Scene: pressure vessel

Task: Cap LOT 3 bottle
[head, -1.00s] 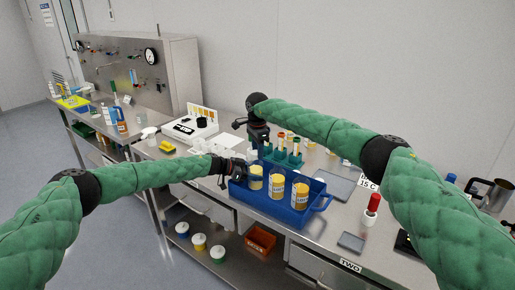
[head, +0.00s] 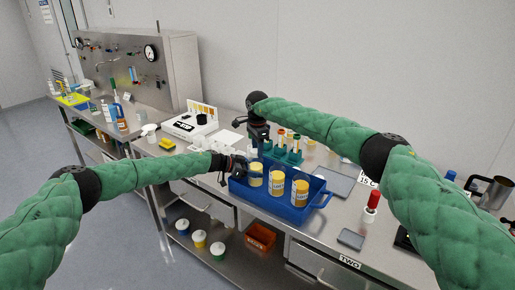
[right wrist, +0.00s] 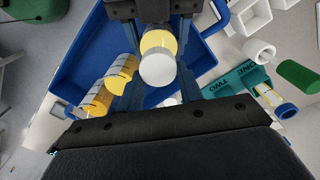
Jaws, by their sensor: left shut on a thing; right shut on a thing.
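Three yellow bottles with white labels stand in a blue tray (head: 290,211); their lot numbers are too small to read. My left gripper (head: 243,170) is shut on the leftmost bottle (head: 256,177), from its left side. My right gripper (head: 255,150) points down right above that bottle and is shut on a white cap. In the right wrist view the round white cap (right wrist: 158,70) sits between my right fingers, in line with the yellow bottle (right wrist: 158,42). Whether cap and bottle touch is hidden. The middle bottle (head: 277,184) and right bottle (head: 301,193) stand free.
A teal tube rack (head: 285,157) stands just behind the tray. A grey tray (head: 335,183) and a red-topped bottle (head: 371,205) are to the right. A white device (head: 190,127) stands back left. White-lidded jars (head: 199,238) and an orange bin (head: 260,237) are on the lower shelf.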

